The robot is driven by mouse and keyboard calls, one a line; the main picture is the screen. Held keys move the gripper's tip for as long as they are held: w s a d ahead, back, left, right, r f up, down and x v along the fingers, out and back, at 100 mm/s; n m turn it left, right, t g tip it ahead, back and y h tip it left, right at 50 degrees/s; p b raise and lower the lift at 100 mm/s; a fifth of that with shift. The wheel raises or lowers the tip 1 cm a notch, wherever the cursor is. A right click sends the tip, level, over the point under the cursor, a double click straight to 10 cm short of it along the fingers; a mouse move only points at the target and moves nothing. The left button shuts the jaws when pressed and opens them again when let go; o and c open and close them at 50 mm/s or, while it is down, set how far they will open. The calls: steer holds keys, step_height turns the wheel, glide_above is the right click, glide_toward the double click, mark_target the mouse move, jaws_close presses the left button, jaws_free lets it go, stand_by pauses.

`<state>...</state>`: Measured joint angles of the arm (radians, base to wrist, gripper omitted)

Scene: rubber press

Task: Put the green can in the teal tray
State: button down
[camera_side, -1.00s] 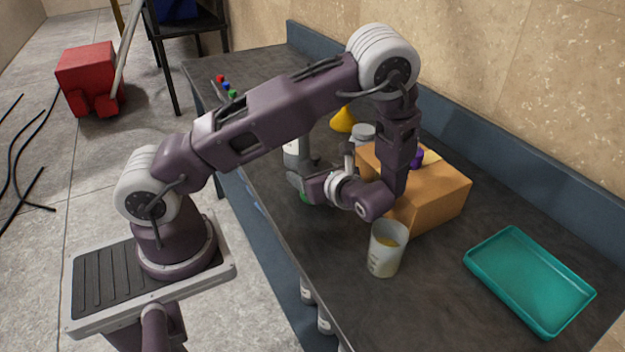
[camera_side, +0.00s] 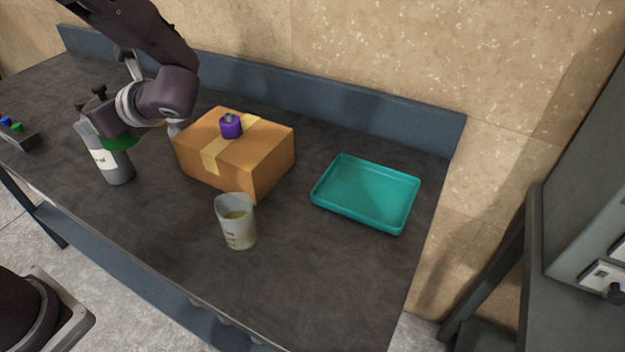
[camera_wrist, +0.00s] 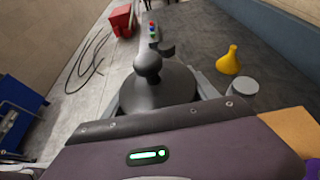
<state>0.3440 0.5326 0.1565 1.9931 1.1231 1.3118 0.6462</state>
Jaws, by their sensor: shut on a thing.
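The teal tray (camera_side: 366,192) lies empty on the bench, right of the cardboard box in the side view. My gripper (camera_side: 112,138) is at the left of the bench, shut on the green can (camera_side: 118,144). In the wrist view, a dark conical top with a round knob (camera_wrist: 148,66) sits between the fingers of my gripper (camera_wrist: 160,95); no green shows there.
The cardboard box (camera_side: 250,162), with a purple bottle (camera_side: 231,126) on top, and a beaker (camera_side: 237,225) stand between gripper and tray. A yellow funnel (camera_wrist: 229,61) shows in the wrist view.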

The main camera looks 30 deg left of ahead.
mark_target(111, 94)
step_height(111, 94, up, 5)
steer(key=shift+f, duration=0.1)
steer(key=shift+w+d+f+m+t, duration=0.2)
steer(key=shift+w+d+t, duration=0.1)
steer(key=shift+w, duration=0.25)
steer(key=shift+w+d+f+m+t, duration=0.1)
steer(key=shift+w+d+m+t, duration=0.15)
steer(key=shift+w, duration=0.3)
steer(key=w+d+f+m+t+h, duration=0.1)
steer(key=w+d+m+t+h, duration=0.3)
steer(key=w+d+m+t, duration=0.9)
steer(key=w+d+r+m+h, duration=0.1)
steer(key=w+d+h, duration=0.25)
steer(key=d, duration=0.65)
steer(key=w+d+m+h, duration=0.2)
steer(key=w+d+h, duration=0.15)
steer(key=d, duration=0.55)
steer(key=w+d+r+m+h, duration=0.1)
steer(key=w+d+h, duration=0.3)
steer(key=d, duration=0.6)
steer(key=shift+g+y, duration=0.25)
steer(key=shift+y, duration=0.45)
steer(key=f, duration=2.1)
steer(key=shift+w+a+f, duration=0.2)
steer(key=shift+w+f, duration=0.05)
